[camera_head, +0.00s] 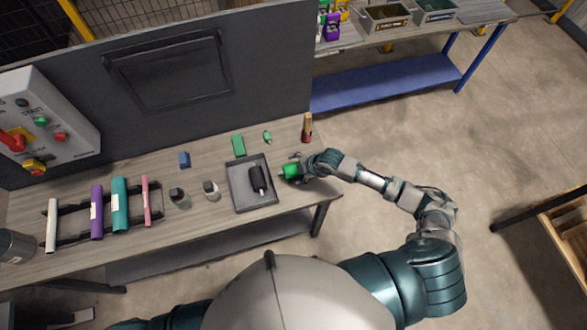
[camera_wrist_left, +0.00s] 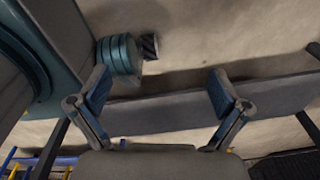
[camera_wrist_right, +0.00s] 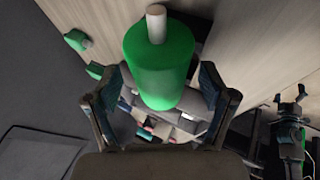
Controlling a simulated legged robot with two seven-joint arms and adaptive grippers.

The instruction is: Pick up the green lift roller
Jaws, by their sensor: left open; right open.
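The green lift roller (camera_head: 290,171) lies at the right end of the workbench, just right of the grey tray. In the right wrist view the green roller (camera_wrist_right: 158,62), with a pale shaft end, sits between the fingers of my right gripper (camera_wrist_right: 160,98). The fingers are open on both sides of it, and I cannot tell whether they touch it. In the head view my right gripper (camera_head: 302,171) is at the roller's right side. My left gripper (camera_wrist_left: 160,85) is open and empty, away from the bench top; the head view does not show it.
A grey tray (camera_head: 238,201) holds a black part (camera_head: 257,179). A green block (camera_head: 238,145), a small green part (camera_head: 267,137) and a red-brown tool (camera_head: 307,129) lie behind. Several coloured rollers lie on a rack at left. A grey panel (camera_head: 270,60) stands along the back.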

